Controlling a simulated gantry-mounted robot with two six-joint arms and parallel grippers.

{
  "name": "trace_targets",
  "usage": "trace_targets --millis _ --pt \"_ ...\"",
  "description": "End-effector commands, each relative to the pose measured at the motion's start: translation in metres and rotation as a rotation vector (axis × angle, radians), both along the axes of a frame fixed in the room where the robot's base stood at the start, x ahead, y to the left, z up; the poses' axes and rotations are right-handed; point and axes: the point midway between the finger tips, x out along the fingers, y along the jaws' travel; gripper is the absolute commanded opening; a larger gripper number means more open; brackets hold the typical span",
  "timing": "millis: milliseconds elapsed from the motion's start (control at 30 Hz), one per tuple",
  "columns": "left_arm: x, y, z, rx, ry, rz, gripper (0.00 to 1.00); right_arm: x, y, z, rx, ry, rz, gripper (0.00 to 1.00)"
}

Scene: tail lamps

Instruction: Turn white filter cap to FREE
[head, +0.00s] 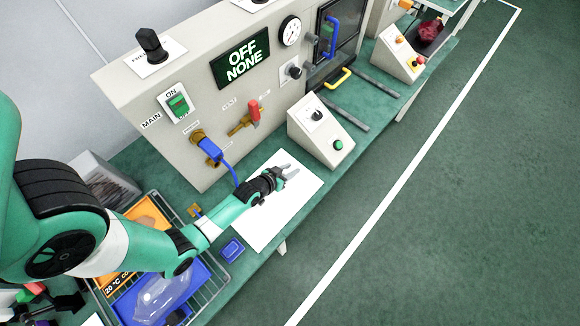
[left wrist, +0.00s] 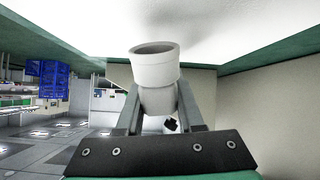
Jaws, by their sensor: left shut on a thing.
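My left gripper (head: 291,170) reaches over a white sheet (head: 298,205) on the bench, in front of the grey machine. In the left wrist view my left gripper (left wrist: 158,100) is shut on a white round piece (left wrist: 155,70), a short tube with a wider collar and a hollow end. I cannot tell whether this is the filter cap; no FREE mark is readable on it. In the head view the piece hardly stands out against the sheet. A second white part with a black mark (left wrist: 171,124) shows behind it. My right gripper is not in view.
The grey machine panel (head: 205,90) carries a green MAIN switch (head: 178,104), a blue-handled valve (head: 209,149), a red-handled valve (head: 253,112) and an OFF NONE display (head: 241,60). A sloped control box (head: 322,128) stands right of the sheet. A wire rack (head: 213,290) lies at lower left.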

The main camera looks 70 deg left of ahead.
Motion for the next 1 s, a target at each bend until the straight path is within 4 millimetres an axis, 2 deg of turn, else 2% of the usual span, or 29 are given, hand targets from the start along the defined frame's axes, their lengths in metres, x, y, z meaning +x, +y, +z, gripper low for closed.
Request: trace_targets --millis 267,300,467,500,767,867,1000 --pt "0.000 0.000 -0.002 0.001 -0.001 0.000 0.00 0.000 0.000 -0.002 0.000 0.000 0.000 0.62" --pt "0.000 0.000 -0.002 0.000 0.000 0.000 0.40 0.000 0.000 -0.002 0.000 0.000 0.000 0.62" --pt "0.000 0.000 -0.002 0.000 0.000 0.000 0.69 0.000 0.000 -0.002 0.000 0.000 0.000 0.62" --pt "0.000 0.000 -0.002 0.000 0.000 0.000 0.71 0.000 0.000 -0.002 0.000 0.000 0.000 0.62" --pt "0.000 0.000 0.000 0.000 0.000 0.000 0.71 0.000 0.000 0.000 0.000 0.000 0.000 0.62" --pt "0.000 0.000 0.008 0.000 0.000 0.000 0.71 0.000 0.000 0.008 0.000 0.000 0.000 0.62" --pt "0.000 0.000 0.033 0.000 0.000 0.000 0.71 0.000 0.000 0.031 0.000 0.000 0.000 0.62"
